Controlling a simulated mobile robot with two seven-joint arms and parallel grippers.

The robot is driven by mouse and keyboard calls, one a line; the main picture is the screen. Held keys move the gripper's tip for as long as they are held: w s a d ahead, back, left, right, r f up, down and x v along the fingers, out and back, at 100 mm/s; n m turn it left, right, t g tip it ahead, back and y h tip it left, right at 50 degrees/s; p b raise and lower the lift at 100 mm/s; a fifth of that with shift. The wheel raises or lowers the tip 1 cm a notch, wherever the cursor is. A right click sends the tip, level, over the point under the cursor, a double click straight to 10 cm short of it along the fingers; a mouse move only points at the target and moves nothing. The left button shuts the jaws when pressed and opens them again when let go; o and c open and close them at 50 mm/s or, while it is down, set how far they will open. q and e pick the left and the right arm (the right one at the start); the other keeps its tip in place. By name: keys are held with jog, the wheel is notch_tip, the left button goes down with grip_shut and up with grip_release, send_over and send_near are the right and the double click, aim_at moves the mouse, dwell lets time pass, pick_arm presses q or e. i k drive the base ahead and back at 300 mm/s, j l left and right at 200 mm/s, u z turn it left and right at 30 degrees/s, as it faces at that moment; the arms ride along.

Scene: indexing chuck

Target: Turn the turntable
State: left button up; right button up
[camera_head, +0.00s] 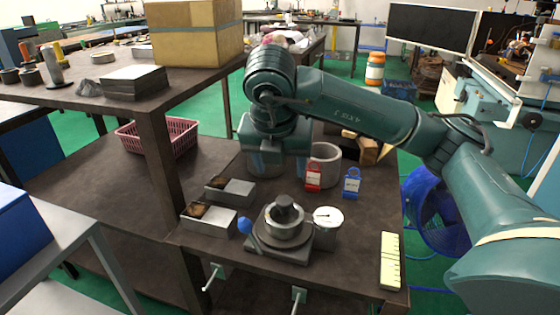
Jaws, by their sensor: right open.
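The turntable, a round grey metal chuck with a dark centre (284,222), sits on a dark square base plate (279,250) near the front of the dark workbench. A blue ball knob (245,226) sticks up at the left side of the base. My right arm comes in from the right, and my right gripper (268,168) points down behind the turntable. It is apart from the turntable and the knob, open, and I see nothing held in it. Its fingertips are hard to make out. My left gripper is not in view.
A round white dial (328,218) stands right of the turntable. A red tag (314,178), a blue tag (351,183) and a grey ring (324,165) stand behind. A pale ruled block (391,262) lies at the right edge.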

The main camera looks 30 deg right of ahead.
aim_at(282, 226)
jog(key=k, duration=1)
